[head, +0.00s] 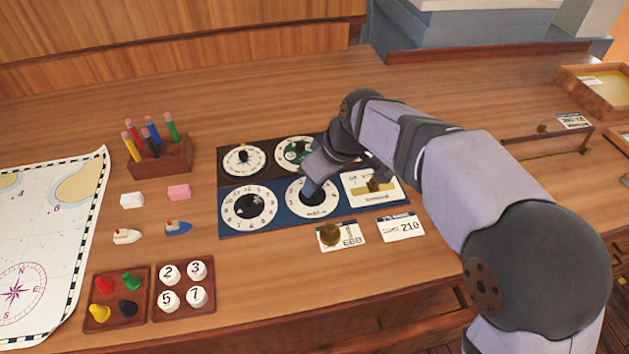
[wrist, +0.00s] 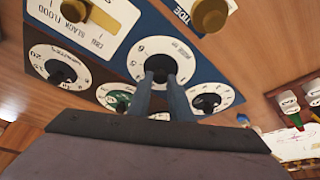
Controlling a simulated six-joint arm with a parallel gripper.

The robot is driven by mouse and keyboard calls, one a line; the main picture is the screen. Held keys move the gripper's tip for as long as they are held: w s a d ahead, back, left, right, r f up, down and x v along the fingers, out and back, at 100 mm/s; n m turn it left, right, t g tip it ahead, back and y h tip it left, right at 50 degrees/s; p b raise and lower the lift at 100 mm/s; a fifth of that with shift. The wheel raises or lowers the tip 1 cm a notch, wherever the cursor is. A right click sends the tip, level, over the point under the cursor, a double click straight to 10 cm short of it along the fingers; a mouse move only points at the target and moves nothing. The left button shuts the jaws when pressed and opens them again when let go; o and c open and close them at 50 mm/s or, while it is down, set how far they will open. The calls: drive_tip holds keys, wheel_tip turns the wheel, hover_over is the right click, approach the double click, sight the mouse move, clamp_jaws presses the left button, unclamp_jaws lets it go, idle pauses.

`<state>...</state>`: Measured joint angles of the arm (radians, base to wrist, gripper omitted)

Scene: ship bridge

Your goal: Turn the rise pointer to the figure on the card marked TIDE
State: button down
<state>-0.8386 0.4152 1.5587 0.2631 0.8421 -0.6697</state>
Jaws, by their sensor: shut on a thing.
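The rise dial (head: 317,212) is a white ring with a black centre knob on the blue panel. It also shows in the wrist view (wrist: 143,48), where its black knob (wrist: 160,64) sits between my fingers. My gripper (head: 312,188) is shut on that knob, fingers pointing down at it; they also show in the wrist view (wrist: 161,82). The fingers and knob hide the pointer's exact reading.
Left of the rise dial is another numbered dial (head: 249,206); right is a slider plate (head: 360,186). Dark panels behind hold more dials (head: 244,160). Pencils (head: 152,140), counters (head: 117,295) and chart (head: 60,210) stand left.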

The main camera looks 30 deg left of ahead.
drive_tip(key=n, duration=0.1)
drive_tip(key=n+g, duration=0.1)
drive_tip(key=n, duration=0.2)
drive_tip(key=shift+w+r+n+g, duration=0.1)
drive_tip(key=shift+w+n+g, duration=0.2)
drive_tip(key=shift+g, duration=0.1)
drive_tip(key=shift+w+n+g+p, duration=0.15)
drive_tip(key=shift+n+g+p, duration=0.65)
drive_tip(key=shift+n, duration=1.1)
drive_tip(key=c, duration=1.6)
unclamp_jaws()
drive_tip(key=shift+h, duration=0.3)
drive_tip(key=shift+b+v, duration=0.4)
drive_tip(key=shift+v, duration=3.2)
